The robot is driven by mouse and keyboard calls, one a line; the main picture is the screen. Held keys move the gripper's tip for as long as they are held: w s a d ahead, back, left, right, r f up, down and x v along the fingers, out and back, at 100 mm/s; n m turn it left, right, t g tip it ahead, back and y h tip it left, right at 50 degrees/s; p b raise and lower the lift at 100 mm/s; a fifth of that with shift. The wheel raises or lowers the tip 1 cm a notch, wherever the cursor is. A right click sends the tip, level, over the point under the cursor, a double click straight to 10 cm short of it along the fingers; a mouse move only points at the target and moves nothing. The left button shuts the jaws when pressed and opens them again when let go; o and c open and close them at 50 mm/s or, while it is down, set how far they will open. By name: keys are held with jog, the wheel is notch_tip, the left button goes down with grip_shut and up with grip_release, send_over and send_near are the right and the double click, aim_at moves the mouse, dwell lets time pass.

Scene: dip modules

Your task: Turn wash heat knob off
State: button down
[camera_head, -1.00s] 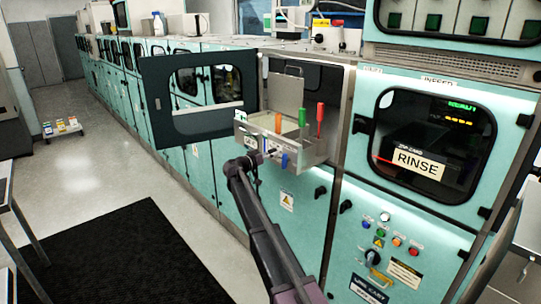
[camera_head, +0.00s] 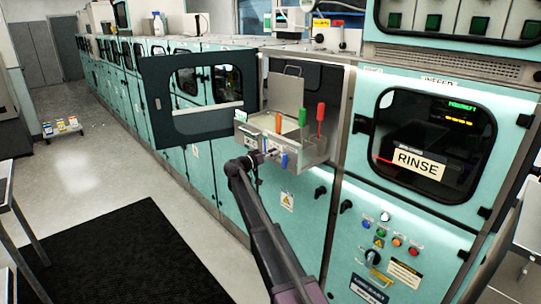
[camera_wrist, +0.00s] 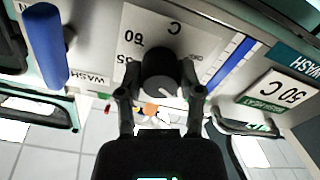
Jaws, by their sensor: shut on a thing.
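The wash heat knob (camera_wrist: 160,72) is a round dark knob with a white pointer line, in front of a white scale plate (camera_wrist: 190,35) marked in C, in the wrist view. The picture is upside down there, and a WASH label (camera_wrist: 88,79) is beside the plate. My gripper (camera_wrist: 161,92) is shut on the knob, one finger on each side of it. In the head view my gripper (camera_head: 254,158) is at the front panel of the open steel bay (camera_head: 312,150). The knob is too small and covered to make out there.
A dark windowed door (camera_head: 160,115) stands open left of the bay. Orange, green and red handles (camera_head: 303,118) rise from the bay. A blue bar (camera_wrist: 45,45) is near the gripper. A black mat (camera_head: 125,260) lies on clear floor.

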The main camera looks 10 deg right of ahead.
jog(key=shift+n, duration=0.3)
jog(key=n, duration=1.1)
jog(key=shift+r, duration=0.1)
dwell(0.4)
jog(key=shift+c, duration=1.3)
grip_release()
